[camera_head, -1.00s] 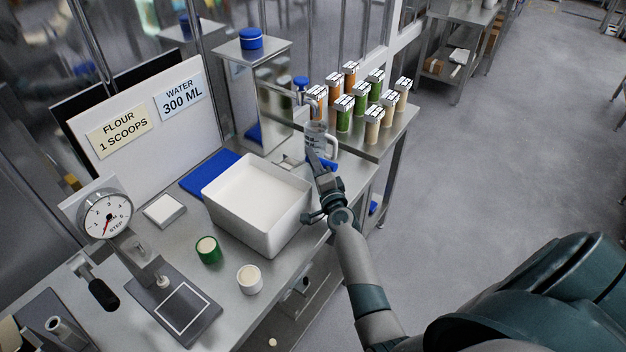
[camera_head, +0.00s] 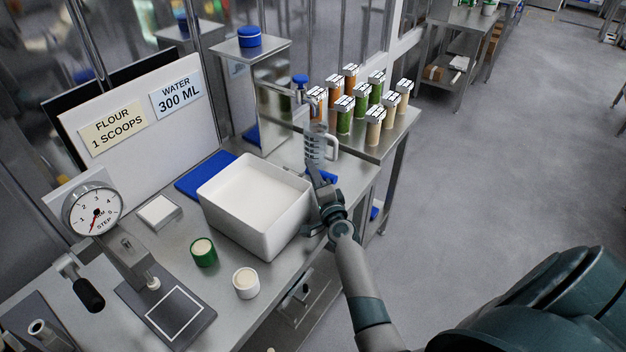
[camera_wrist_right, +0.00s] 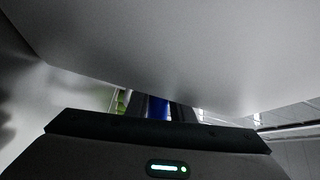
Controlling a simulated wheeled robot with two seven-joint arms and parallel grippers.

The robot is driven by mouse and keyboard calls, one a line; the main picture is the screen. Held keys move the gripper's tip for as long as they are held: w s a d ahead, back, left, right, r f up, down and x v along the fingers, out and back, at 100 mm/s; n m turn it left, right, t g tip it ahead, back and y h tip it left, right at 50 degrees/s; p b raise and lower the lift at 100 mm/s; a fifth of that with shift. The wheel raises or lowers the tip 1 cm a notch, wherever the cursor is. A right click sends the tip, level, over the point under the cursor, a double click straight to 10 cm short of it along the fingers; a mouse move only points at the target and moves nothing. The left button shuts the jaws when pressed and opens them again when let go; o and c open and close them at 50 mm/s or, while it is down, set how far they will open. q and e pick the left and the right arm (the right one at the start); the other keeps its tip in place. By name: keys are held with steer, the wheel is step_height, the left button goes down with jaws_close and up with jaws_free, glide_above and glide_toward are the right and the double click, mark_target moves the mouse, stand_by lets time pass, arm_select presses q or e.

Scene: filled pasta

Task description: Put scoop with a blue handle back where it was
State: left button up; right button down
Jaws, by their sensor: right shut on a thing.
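My right gripper (camera_head: 314,172) is beside the far right corner of the white bin (camera_head: 278,238), in front of the clear measuring jug. It is shut on the scoop with a blue handle. A strip of the blue handle (camera_wrist_right: 158,107) shows between the fingers in the right wrist view. Most of the scoop is hidden by the gripper, and I cannot make out its bowl in the head view. A blue patch (camera_head: 327,176) shows just right of the fingers; I cannot tell whether it is part of the scoop. My left gripper is not in view.
The measuring jug (camera_head: 318,148) stands under a blue-topped tap, close to the fingers. Several filled jars (camera_head: 344,115) stand behind it. A green cup (camera_head: 204,252), a white cup (camera_head: 246,283) and a dial scale (camera_head: 94,210) are on the left. A blue mat (camera_head: 200,178) lies behind the bin.

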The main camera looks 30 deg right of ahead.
steer(key=shift+f, duration=0.25)
steer(key=c, duration=1.6)
jaws_free()
steer(key=shift+o, duration=0.2)
steer(key=shift+f, duration=0.1)
steer(key=shift+f+b, duration=0.15)
steer(key=shift+b, duration=0.15)
steer(key=shift+s, duration=0.4)
steer(key=b+v, duration=0.3)
steer(key=v, duration=1.3)
steer(key=shift+s+r, duration=0.4)
steer(key=shift+r, duration=0.05)
